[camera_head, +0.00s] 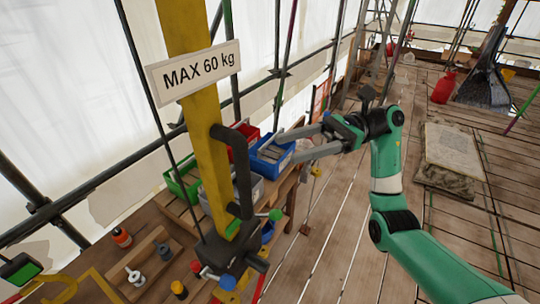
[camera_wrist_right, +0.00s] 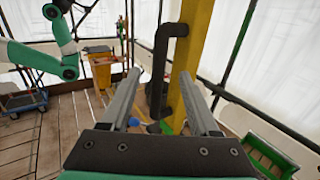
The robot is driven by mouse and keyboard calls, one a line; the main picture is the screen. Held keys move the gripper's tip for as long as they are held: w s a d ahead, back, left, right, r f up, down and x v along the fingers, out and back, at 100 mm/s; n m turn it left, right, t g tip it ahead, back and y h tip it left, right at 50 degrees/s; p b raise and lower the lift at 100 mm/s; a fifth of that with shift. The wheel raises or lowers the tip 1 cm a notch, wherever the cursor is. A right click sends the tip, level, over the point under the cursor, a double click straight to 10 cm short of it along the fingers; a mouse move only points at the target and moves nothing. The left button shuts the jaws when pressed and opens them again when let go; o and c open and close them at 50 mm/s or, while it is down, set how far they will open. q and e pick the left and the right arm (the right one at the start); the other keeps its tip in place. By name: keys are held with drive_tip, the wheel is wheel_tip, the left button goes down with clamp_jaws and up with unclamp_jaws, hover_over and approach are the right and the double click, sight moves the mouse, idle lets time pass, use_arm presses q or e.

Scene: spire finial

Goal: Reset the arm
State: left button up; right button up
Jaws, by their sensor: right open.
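My right gripper (camera_head: 285,147) is open, its two grey fingers apart and pointing left over the blue bin (camera_head: 283,163) in the head view. Nothing shows between the fingers. In the right wrist view the open fingers (camera_wrist_right: 163,88) point toward a yellow post and a black bent handle, with a gap between them. The green right arm (camera_head: 388,165) reaches up from the bottom right. In the right wrist view a green arm (camera_wrist_right: 35,57) shows at the upper left, but no left gripper can be made out.
A yellow post (camera_head: 205,130) with a "MAX 60 kg" sign (camera_head: 196,72) and black handle (camera_head: 241,170) stands left of the gripper. Green (camera_head: 178,187) and red (camera_head: 240,147) bins stand close by. A wooden tray (camera_head: 133,268) lies lower left.

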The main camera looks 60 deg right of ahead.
drive_tip(key=shift+s+d, duration=0.3)
drive_tip(key=shift+d, duration=0.05)
idle(0.3)
